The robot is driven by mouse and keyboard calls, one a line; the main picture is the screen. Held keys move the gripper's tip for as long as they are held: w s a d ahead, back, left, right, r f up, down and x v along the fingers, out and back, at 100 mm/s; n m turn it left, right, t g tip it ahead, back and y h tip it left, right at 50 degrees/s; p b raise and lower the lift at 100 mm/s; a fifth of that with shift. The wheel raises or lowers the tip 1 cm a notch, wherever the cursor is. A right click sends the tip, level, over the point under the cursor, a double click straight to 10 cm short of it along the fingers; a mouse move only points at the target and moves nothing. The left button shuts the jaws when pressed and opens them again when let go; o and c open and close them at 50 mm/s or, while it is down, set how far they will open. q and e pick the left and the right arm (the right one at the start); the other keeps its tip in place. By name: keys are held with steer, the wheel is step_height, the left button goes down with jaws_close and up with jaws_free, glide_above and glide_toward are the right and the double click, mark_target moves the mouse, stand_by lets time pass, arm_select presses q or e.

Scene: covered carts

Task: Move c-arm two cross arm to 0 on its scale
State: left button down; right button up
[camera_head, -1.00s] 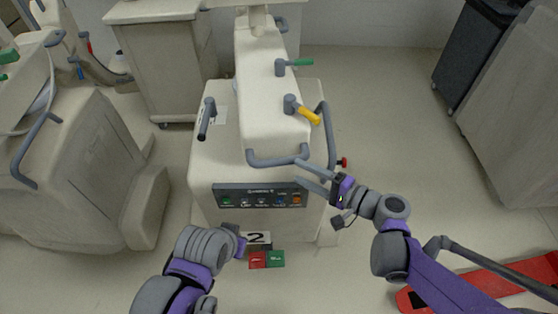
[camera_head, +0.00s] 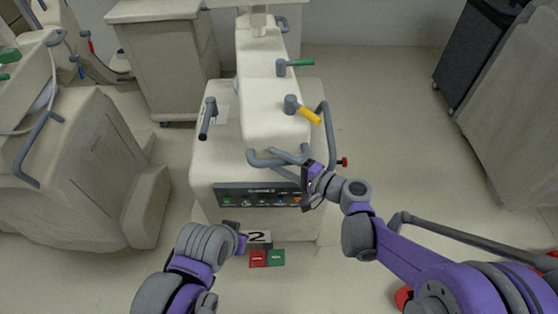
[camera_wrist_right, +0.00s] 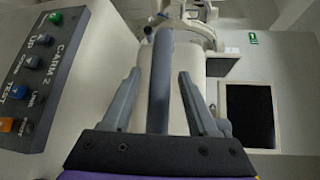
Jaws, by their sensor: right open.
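C-arm two (camera_head: 225,170) stands in the middle of the head view, with a "2" label low on its front and "C-ARM 2" on its panel (camera_wrist_right: 62,55). Its white cross arm (camera_head: 265,95) runs away from me along the top. A grey bar handle (camera_head: 252,158) is at the cross arm's near end. My right gripper (camera_head: 280,160) is open at this handle. In the right wrist view the grey bar (camera_wrist_right: 160,80) lies between the two spread fingers, with gaps on both sides. My left gripper (camera_head: 241,241) is low by the "2" label; its fingers are unclear. I cannot read a scale.
A green-tipped lever (camera_head: 294,63) and a yellow-tipped lever (camera_head: 303,110) stick out from the cross arm's right side. A black-grip lever (camera_head: 207,118) is on the left. Red and green pedals (camera_head: 267,258) lie below.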

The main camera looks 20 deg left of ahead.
jaws_close()
stand_by(1.3)
